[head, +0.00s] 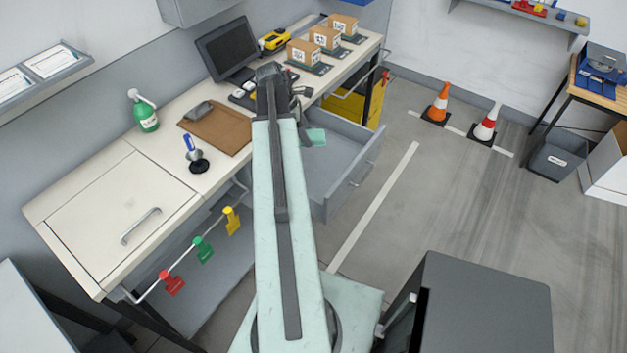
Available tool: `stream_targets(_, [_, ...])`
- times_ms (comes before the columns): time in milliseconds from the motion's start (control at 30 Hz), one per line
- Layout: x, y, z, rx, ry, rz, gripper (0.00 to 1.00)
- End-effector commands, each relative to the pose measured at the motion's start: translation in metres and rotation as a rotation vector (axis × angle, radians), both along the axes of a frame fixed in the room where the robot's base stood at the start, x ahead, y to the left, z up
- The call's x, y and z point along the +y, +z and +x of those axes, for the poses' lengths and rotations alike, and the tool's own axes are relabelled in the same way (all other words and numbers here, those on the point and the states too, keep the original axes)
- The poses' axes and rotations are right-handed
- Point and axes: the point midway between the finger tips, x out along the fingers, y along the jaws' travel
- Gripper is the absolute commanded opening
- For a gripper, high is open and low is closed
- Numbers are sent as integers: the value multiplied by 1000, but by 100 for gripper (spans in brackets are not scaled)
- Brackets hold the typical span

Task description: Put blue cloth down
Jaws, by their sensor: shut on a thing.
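My arm reaches out over the workbench and the open grey drawer (345,150). My gripper (302,112) is mostly hidden behind my own arm; only dark parts of it show, at the arm's right side near the bench edge. A small blue-green patch (317,137) shows just below it, over the drawer. It appears to be the blue cloth, held in the shut gripper. Whether the cloth touches the drawer cannot be told.
The bench (185,100) carries a green spray bottle (145,112), a brown clipboard (222,128), a monitor (226,50) and three cardboard boxes (325,38). Coloured tags hang from the front rail. Two cones (438,104) stand on the floor. A dark cabinet (480,300) is at the lower right.

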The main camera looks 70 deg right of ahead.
Motion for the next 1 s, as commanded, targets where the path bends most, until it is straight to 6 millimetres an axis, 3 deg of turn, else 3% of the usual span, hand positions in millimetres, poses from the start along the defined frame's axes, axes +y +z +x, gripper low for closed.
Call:
stream_targets(33, [13, -31, -8, 0, 25, 0, 20])
stream_targets(133, [25, -51, -16, 1, 74, -1, 20])
stream_targets(400, [29, -58, -19, 2, 109, -1, 20])
stream_targets(700, [29, -117, -19, 2, 107, -1, 20])
stream_targets(900, [29, -119, -19, 2, 106, -1, 20])
stream_targets(1000, [29, -134, -19, 2, 106, -1, 20])
